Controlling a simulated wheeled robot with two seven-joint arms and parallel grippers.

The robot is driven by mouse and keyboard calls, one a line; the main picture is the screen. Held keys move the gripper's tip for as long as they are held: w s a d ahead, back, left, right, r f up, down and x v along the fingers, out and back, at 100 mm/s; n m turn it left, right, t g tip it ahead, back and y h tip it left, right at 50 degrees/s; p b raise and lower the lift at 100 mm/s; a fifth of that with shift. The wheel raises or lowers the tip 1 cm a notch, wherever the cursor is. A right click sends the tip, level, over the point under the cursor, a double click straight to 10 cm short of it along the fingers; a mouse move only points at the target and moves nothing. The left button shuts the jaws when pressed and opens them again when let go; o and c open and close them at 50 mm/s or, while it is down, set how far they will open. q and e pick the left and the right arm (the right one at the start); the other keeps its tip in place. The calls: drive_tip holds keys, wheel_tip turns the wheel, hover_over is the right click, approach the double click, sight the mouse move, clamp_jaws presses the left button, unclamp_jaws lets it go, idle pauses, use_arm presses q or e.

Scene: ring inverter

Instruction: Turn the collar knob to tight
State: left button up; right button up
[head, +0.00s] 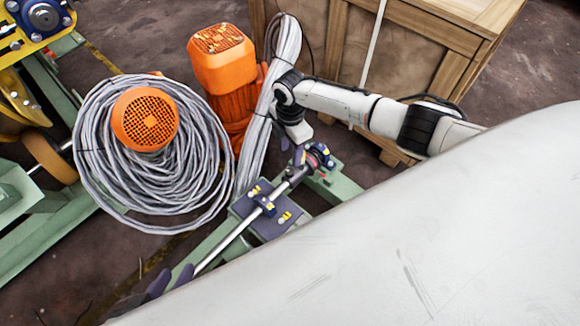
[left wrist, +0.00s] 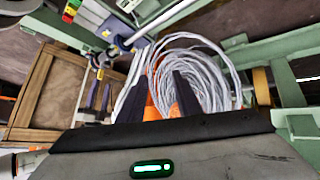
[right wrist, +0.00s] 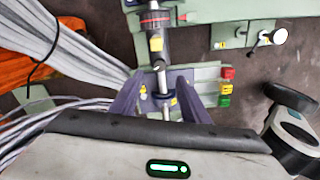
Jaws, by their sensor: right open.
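A metal shaft (head: 222,254) runs through a dark blue mounting plate (head: 286,213) with yellow tags. A red and dark collar (right wrist: 153,20) sits on the shaft at the top of the right wrist view; I cannot tell its setting. It also shows near the blue bearing in the head view (head: 318,155). My right gripper (right wrist: 159,88) is open, its fingers apart on both sides of the shaft, a little along from the collar; I cannot tell whether they touch it. My left gripper (left wrist: 162,90) is open and empty, at lower left in the head view (head: 165,282), partly hidden.
A big pale curved body (head: 450,240) hides the lower right. A grey cable coil (head: 95,175) and orange motors (head: 220,60) stand behind the shaft. A wooden crate (head: 440,45) is at the back. Green frames (head: 30,240) fill the left.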

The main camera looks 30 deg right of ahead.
drive_tip(key=b, duration=0.3)
hover_over(290, 171)
wheel_tip(290, 171, down, 6)
drive_tip(key=shift+r, duration=0.2)
wheel_tip(290, 171, down, 3)
drive_tip(key=shift+f+b, duration=0.1)
drive_tip(key=shift+b, duration=0.55)
use_arm(q)
drive_tip(key=shift+w+d+f+m+g+h, duration=0.15)
drive_tip(key=shift+d+h, duration=0.1)
drive_tip(key=shift+d, duration=0.25)
drive_tip(key=shift+w+d+r+m+g+h, duration=0.1)
drive_tip(key=shift+w+d+m+h, duration=0.1)
drive_tip(key=shift+d, duration=0.25)
drive_tip(key=shift+w+d+f+m+g+h, duration=0.15)
drive_tip(key=shift+d+h, duration=0.1)
drive_tip(key=shift+d, duration=0.25)
use_arm(e)
drive_tip(key=shift+f, duration=0.25)
drive_tip(key=shift+c, duration=0.3)
drive_tip(key=c, duration=1)
